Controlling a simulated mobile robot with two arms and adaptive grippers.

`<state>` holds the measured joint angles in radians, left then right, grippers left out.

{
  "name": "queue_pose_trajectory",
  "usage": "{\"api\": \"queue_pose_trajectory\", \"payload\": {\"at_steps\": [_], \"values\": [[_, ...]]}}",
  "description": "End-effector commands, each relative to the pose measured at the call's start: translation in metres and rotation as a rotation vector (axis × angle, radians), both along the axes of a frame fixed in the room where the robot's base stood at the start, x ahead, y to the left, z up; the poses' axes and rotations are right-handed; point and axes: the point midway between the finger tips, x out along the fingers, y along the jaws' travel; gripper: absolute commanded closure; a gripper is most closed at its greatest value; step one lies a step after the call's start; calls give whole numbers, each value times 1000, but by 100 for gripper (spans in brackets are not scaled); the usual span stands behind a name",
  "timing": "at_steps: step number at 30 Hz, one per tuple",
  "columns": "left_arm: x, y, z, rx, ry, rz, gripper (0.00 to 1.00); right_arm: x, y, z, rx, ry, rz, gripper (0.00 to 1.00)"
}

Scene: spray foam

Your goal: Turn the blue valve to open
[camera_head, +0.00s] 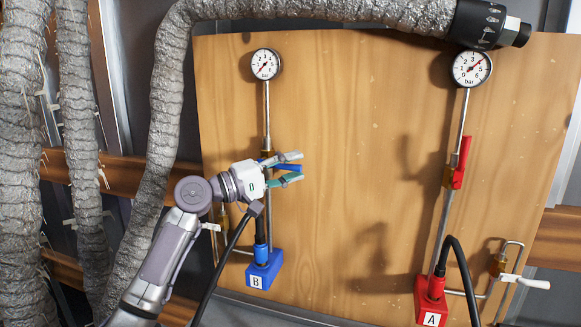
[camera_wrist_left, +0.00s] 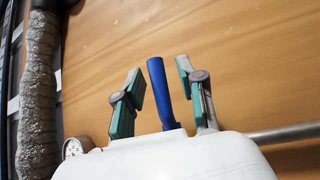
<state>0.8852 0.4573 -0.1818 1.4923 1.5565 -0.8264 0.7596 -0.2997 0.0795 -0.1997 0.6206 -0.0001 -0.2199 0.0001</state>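The blue valve handle (camera_head: 288,167) sits on the pipe above the blue block B (camera_head: 262,272) on the wooden board. My left gripper (camera_head: 299,166) is at the handle, its fingers spread above and below it. In the left wrist view, the blue handle (camera_wrist_left: 157,88) stands between the two green-padded fingers (camera_wrist_left: 161,76), with a gap visible on both sides. The fingers are open and not closed on the handle. The base of the handle is hidden by the gripper body. My right gripper is not in view.
A gauge (camera_head: 265,65) tops the blue line. At right are a red valve handle (camera_head: 461,160), another gauge (camera_head: 472,69) and red block A (camera_head: 432,298). Thick wrapped hoses (camera_head: 165,130) hang at left and cross the top. The board's middle is clear.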

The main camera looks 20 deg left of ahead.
Motion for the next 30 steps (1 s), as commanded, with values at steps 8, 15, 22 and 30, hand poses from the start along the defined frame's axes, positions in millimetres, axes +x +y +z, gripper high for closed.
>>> {"api": "queue_pose_trajectory", "payload": {"at_steps": [8,15,22,30], "values": [[0,0,0,1,1,0,100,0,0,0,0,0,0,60],[0,0,0,1,1,0,100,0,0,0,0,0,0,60],[0,0,0,-19,3,-1,100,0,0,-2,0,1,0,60],[0,1,8,-149,6,-1,100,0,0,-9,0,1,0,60]]}}
